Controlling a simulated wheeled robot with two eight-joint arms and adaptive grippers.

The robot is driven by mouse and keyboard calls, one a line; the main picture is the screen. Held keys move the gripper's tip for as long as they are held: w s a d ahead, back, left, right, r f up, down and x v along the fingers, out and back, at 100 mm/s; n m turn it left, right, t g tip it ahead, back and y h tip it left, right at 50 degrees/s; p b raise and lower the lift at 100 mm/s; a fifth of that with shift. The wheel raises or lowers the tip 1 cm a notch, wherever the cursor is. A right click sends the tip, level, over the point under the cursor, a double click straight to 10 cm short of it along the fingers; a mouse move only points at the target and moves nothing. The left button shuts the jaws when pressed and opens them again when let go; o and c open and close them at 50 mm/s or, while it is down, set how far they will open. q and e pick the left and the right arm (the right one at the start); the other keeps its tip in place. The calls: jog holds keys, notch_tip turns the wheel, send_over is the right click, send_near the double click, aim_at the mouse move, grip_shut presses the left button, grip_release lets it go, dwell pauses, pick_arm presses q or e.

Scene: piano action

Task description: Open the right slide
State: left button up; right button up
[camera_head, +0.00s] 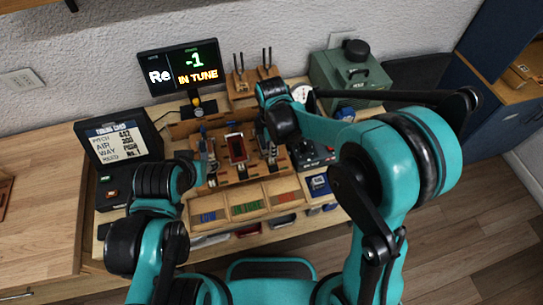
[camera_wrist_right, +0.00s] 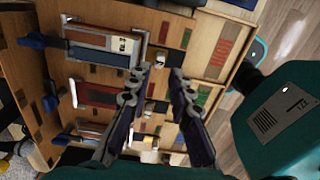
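The wooden piano action (camera_head: 250,168) stands on the bench in the head view. My right gripper (camera_head: 270,140) is over its right side and covers much of the right slide there. In the right wrist view the right slide (camera_wrist_right: 95,36) is the upper red-brown panel with a metal rim. The middle slide (camera_wrist_right: 100,95) lies below it. My right gripper's fingers (camera_wrist_right: 161,70) are parted, with nothing seen between them, near the front ends of these slides. Contact cannot be told. My left gripper (camera_head: 207,158) is at the action's left side, its fingers too small to read.
Three open trays (camera_head: 247,206) line the front of the action. A display (camera_head: 180,72) reading "IN TUNE" stands behind. A dark console (camera_head: 122,145) is at left, a green case (camera_head: 350,72) at the back right. Wooden tool holders (camera_head: 243,83) stand behind the action.

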notch_tip(320, 180, down, 5)
jog(key=shift+f+b, duration=0.2)
jog(key=shift+b, duration=0.4)
grip_shut()
